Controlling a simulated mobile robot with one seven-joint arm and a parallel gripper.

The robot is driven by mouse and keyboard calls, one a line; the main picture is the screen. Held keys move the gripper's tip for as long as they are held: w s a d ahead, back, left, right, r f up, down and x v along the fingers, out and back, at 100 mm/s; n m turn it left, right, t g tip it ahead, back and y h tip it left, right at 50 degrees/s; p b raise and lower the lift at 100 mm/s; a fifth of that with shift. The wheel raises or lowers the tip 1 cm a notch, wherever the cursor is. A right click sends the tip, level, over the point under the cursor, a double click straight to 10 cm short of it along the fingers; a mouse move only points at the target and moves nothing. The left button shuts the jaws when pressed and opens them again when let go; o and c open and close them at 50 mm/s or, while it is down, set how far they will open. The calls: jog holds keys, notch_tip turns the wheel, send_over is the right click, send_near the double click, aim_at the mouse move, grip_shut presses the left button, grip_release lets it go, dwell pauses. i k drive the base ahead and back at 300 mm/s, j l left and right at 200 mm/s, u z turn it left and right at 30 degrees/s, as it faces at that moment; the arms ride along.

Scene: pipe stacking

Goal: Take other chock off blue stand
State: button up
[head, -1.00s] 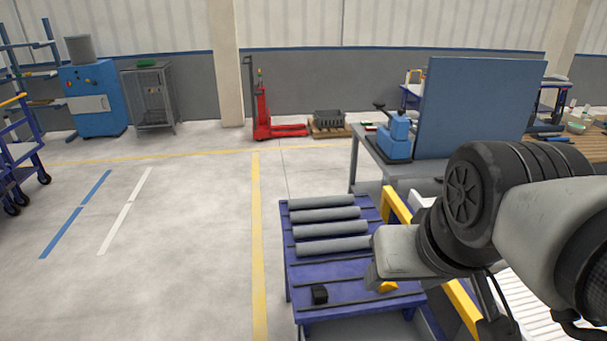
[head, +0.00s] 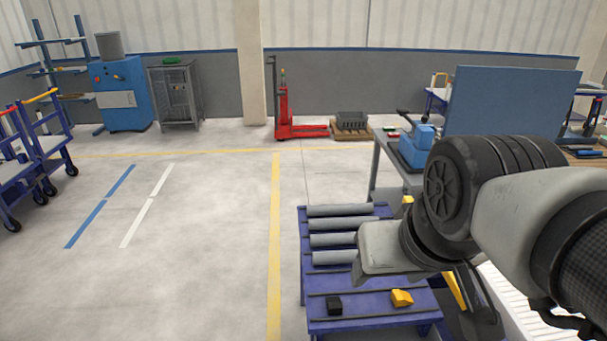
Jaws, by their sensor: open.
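The blue stand (head: 371,305) is at the lower middle right, with several grey pipes (head: 338,240) lying side by side across it. My arm covers the right ends of the nearer pipes and part of the stand's right side.
A grey workbench (head: 376,170) with a blue panel (head: 512,100) and blue vice (head: 415,148) stands behind my arm. The floor left of the stand is clear. A red pallet truck (head: 287,118) is far back.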

aim_at(335, 306)
jog(key=k, duration=0.75)
jog(key=i+j, duration=0.1)
jog(key=j, duration=0.6)
jog(key=i+j, duration=0.1)
jog(key=j, duration=0.6)
jog(key=l, duration=0.25)
